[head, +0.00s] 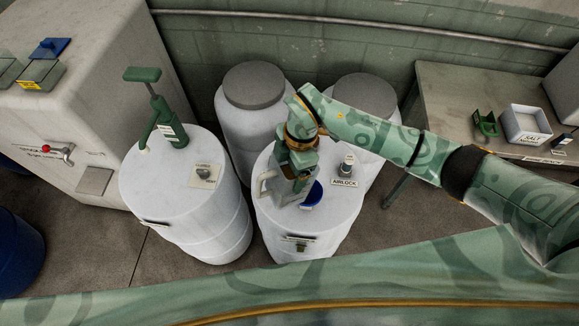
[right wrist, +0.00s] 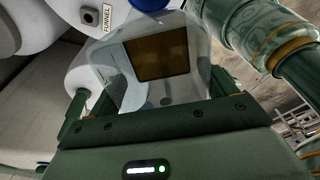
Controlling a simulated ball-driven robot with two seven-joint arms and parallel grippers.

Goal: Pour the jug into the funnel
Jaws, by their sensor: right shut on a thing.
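My right gripper (head: 298,165) is over the top of the right-hand white drum (head: 285,228), pointing down. It is shut on the jug (head: 265,185), whose pale handle sticks out to its left; the gripper hides much of the jug. In the right wrist view the jug (right wrist: 112,65) is a pale, see-through box shape with a brown patch, between the two green fingers. A blue round piece (head: 312,195), which looks like the funnel, is just right of the jug on the drum top. I cannot tell whether they touch. My left gripper is not in view.
An "AIRLOCK" label (head: 344,183) and fitting stand right of the blue piece. The left drum (head: 185,200) carries a green hand pump (head: 170,125). Two grey-lidded drums (head: 254,85) stand behind. A side table (head: 440,90) with a salt box (head: 525,123) is at right.

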